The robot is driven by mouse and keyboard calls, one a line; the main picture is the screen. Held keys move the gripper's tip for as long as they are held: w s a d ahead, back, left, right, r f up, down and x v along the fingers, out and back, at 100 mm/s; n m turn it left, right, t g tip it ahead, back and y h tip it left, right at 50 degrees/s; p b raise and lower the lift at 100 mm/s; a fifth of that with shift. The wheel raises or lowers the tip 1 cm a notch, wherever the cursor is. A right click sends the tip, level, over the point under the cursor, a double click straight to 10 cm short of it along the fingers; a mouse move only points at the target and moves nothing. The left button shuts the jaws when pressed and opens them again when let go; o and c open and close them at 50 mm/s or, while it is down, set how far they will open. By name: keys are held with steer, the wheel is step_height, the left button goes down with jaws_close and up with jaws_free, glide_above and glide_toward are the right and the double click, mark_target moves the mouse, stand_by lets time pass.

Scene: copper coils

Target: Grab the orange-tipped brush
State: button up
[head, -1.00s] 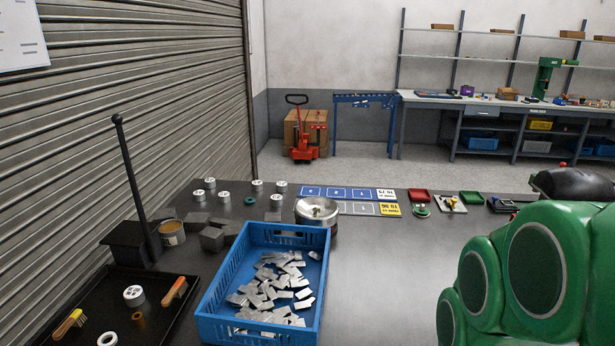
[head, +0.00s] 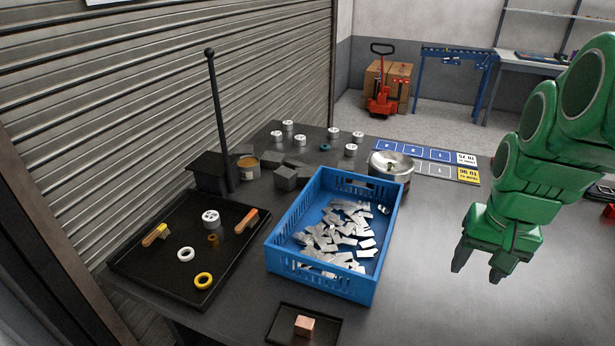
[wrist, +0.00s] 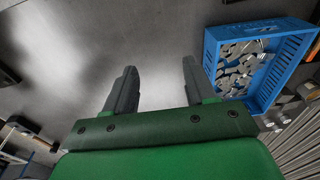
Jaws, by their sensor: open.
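Two brushes lie in the black tray (head: 128,262) at the left of the table in the head view. The left brush (head: 154,235) has a yellow and orange handle; the right brush (head: 247,219) has a mostly orange handle and lies near the tray's right side. Which one counts as orange-tipped I cannot tell for sure at this size. My gripper (head: 478,274) is open and empty, above the table right of the blue crate, far from both brushes. In the wrist view its fingers (wrist: 159,66) are spread over bare tabletop, and no brush shows.
The blue crate (head: 277,256) of metal pieces stands between my gripper and the black tray. A white ring (head: 186,254), a yellow ring (head: 204,281) and a white spool (head: 211,218) share the tray. A black post (head: 218,120) rises behind it.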

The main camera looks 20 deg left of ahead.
steer(key=w+a+f+n+t+h, duration=0.1)
steer(key=w+n+h, duration=0.25)
steer(key=w, duration=0.55)
steer(key=w+a+f+n+t+h, duration=0.1)
steer(key=w+a+n+h, duration=0.2)
steer(key=w, duration=0.6)
steer(key=w+a+f+n+t+h, duration=0.1)
steer(key=w+a+f+n+t, duration=0.1)
steer(key=w+a+n, duration=0.4)
steer(key=w+a+f+n+t, duration=0.15)
steer(key=w+a+n, duration=0.3)
steer(key=a, duration=0.45)
steer(key=a+f+n+t+y, duration=0.1)
steer(key=a+f+n+t, duration=0.25)
steer(key=a, duration=0.75)
steer(key=a+f+n+t+y, duration=0.1)
steer(key=a+f+n+t, duration=0.2)
steer(key=a, duration=0.8)
steer(key=n+y, duration=0.5)
steer(key=n, duration=0.7)
glide_toward(248, 216)
steer(key=shift+w+a+f+t, duration=0.1)
steer(key=shift+w+f+t, duration=0.15)
steer(key=shift+w, duration=0.2)
steer(key=shift+a, duration=0.1)
steer(key=shift+d+x, duration=0.2)
steer(key=shift+x, duration=3.6)
steer(key=shift+f, duration=0.1)
